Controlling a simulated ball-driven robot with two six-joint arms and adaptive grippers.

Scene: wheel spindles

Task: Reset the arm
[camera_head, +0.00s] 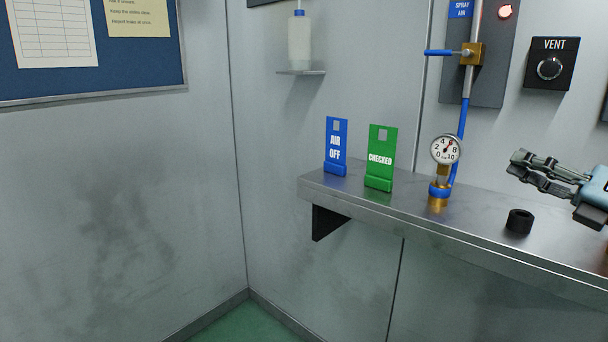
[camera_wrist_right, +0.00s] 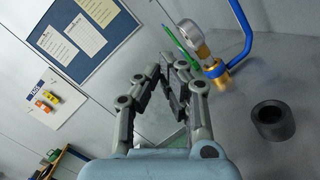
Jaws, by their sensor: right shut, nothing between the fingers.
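My right gripper (camera_head: 517,164) comes in from the right edge in the head view, above the steel shelf (camera_head: 420,207). Its fingers are together with nothing between them. It also shows in the right wrist view (camera_wrist_right: 173,68), where the fingers point toward the gauge. A black ring (camera_head: 519,221) sits on the shelf below the gripper, apart from it; it also shows in the right wrist view (camera_wrist_right: 273,120). My left gripper is not in view.
A pressure gauge (camera_head: 445,150) on a brass fitting stands on the shelf, with a blue hose (camera_head: 462,130). A blue AIR OFF tag (camera_head: 336,147) and a green CHECKED tag (camera_head: 380,158) stand left of it. A VENT knob (camera_head: 549,68) is on the wall.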

